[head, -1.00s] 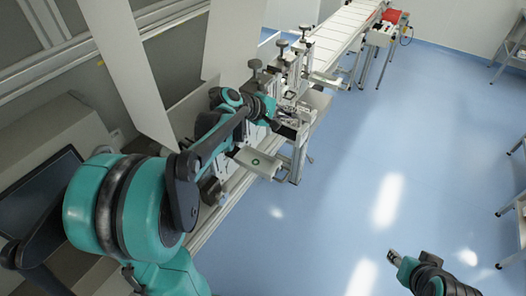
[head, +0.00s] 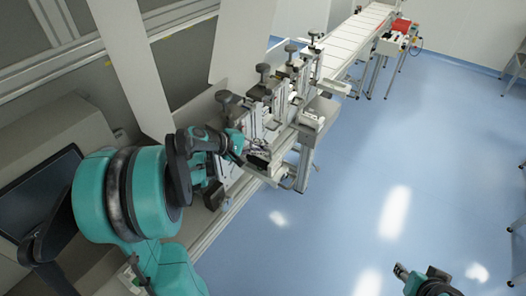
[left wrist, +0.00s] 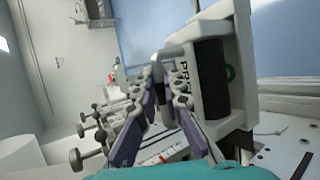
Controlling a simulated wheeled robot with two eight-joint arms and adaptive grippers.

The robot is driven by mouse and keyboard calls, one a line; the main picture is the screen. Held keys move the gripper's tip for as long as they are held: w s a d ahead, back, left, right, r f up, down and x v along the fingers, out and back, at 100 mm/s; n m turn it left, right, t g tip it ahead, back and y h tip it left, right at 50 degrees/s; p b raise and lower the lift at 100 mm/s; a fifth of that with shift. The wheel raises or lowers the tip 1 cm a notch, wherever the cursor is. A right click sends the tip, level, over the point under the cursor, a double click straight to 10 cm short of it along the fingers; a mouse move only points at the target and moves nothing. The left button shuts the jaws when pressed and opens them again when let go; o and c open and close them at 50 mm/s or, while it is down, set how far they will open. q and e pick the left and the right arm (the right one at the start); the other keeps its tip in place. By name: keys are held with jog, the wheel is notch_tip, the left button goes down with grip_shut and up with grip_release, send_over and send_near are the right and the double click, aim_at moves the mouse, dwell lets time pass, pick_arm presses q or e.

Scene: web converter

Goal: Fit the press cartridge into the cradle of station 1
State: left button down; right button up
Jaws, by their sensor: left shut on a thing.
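My left gripper (head: 252,156) is at the nearest station of the press row. In the left wrist view my left gripper (left wrist: 168,98) is shut on the handle of the press cartridge, a pale block with dark lettering and a black roller (left wrist: 209,78). In the head view the cartridge is small and mostly hidden by the gripper. A pale tray (head: 270,177) shows under the gripper, and part of a green ring (left wrist: 230,73) shows behind the cartridge. I cannot tell whether the cartridge touches the cradle. My right gripper (head: 402,272) is low at the right, away from the stations.
Several stations with dark clamp knobs (head: 262,69) stand in a row, close beside the left arm. A white conveyor (head: 352,38) runs beyond them. A tilted pale panel (head: 128,70) hangs near my left arm.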

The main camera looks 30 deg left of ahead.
pick_arm(q)
jog(key=shift+w+f, duration=0.1)
jog(key=shift+f, duration=0.5)
jog(key=shift+r, duration=0.1)
jog(key=c, duration=1.9)
grip_release()
jog(key=shift+f, duration=0.2)
jog(key=shift+o, duration=1.4)
jog(key=shift+r, duration=0.15)
